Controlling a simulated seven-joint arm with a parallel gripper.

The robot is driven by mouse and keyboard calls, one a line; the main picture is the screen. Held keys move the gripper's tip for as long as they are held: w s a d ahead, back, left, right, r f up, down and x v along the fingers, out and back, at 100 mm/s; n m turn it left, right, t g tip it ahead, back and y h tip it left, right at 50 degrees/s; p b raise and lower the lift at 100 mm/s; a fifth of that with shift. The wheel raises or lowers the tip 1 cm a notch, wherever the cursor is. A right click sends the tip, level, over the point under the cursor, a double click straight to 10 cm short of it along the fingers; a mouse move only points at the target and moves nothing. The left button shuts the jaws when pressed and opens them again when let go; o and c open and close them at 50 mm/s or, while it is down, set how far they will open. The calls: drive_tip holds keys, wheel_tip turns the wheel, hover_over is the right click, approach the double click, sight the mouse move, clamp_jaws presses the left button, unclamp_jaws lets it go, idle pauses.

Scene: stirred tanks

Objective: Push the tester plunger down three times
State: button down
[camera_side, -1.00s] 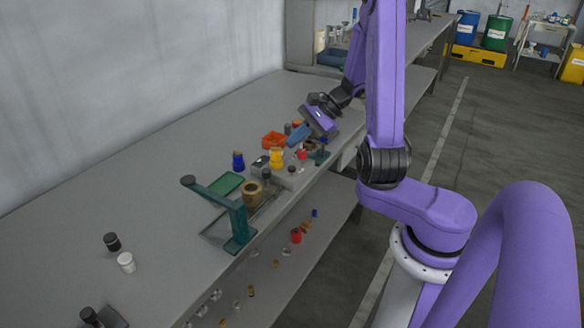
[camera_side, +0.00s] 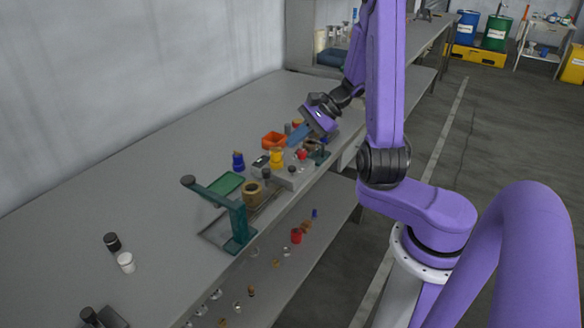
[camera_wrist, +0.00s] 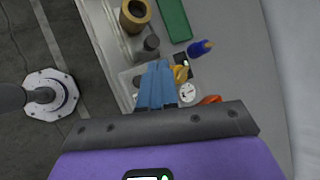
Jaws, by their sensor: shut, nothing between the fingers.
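A low grey block (camera_side: 290,180), apparently the tester, sits near the bench's front edge in the side view. A dark round knob (camera_side: 292,169) stands on it, with a yellow piece (camera_side: 277,157) and a red piece (camera_side: 301,155) close by. I cannot tell for sure which part is the plunger. My gripper (camera_side: 294,140) is shut and empty, its blue fingers tilted down above the far end of this group. In the wrist view, my gripper (camera_wrist: 160,64) covers part of the block. The dark knob (camera_wrist: 151,42) shows just beyond the fingertips, and a white dial (camera_wrist: 188,92) lies to their right.
A green stand (camera_side: 240,222) rises left of the block. Black (camera_side: 112,241) and white (camera_side: 126,262) jars stand farther left. The bench's back left is clear.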

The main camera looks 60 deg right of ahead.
sight(292, 169)
wheel_tip(292, 169, up, 4)
drive_tip(key=shift+f, duration=0.1)
idle(0.4)
drive_tip(key=shift+f, duration=0.1)
drive_tip(key=shift+f, duration=4.3)
drive_tip(key=shift+f, duration=0.1)
drive_tip(key=shift+f, duration=0.35)
